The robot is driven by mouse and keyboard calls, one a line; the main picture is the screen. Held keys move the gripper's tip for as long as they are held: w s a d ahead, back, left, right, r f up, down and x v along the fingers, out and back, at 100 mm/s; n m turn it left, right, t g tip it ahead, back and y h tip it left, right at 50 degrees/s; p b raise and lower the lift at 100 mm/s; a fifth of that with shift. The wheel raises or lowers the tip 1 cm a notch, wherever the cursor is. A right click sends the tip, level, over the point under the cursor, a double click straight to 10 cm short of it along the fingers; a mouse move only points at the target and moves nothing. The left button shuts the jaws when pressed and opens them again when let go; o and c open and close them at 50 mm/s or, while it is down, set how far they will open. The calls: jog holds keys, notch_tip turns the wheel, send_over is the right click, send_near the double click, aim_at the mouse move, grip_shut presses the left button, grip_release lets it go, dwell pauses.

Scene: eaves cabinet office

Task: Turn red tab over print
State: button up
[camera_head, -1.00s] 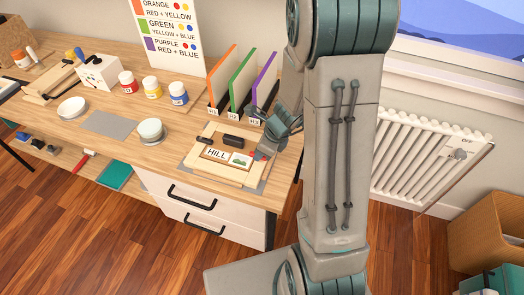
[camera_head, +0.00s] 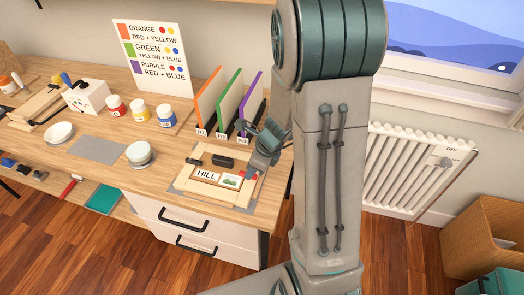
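A pale wooden frame (camera_head: 184,184) lies on a grey mat near the desk's front right. In it are a card reading HILL (camera_head: 207,174) and a small print (camera_head: 231,181) with a green hill shape. A small red tab (camera_head: 249,173) shows at the frame's upper right, beside the print, partly hidden by my gripper. My gripper (camera_head: 262,155) is just above and right of the tab, pointing down. Its fingertips are small and partly hidden, so I cannot tell whether it touches the tab or is open.
Upright orange, green and purple boards stand close behind in a rack (camera_head: 221,137). A radiator (camera_head: 415,165) is at right.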

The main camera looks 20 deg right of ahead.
jog(key=p+v, duration=0.2)
jog(key=v, duration=0.9)
jog(key=shift+r, duration=0.25)
jog(key=s+a+r+n+h, duration=0.1)
jog(key=s+r+n, duration=0.4)
jog(key=n, duration=0.7)
jog(key=s+a+r+n+h, duration=0.2)
jog(key=s+r+n, duration=0.3)
jog(key=n, duration=0.8)
jog(key=shift+s+a+n+h, duration=0.3)
jog(key=shift+s+a, duration=0.5)
jog(key=shift+s, duration=0.65)
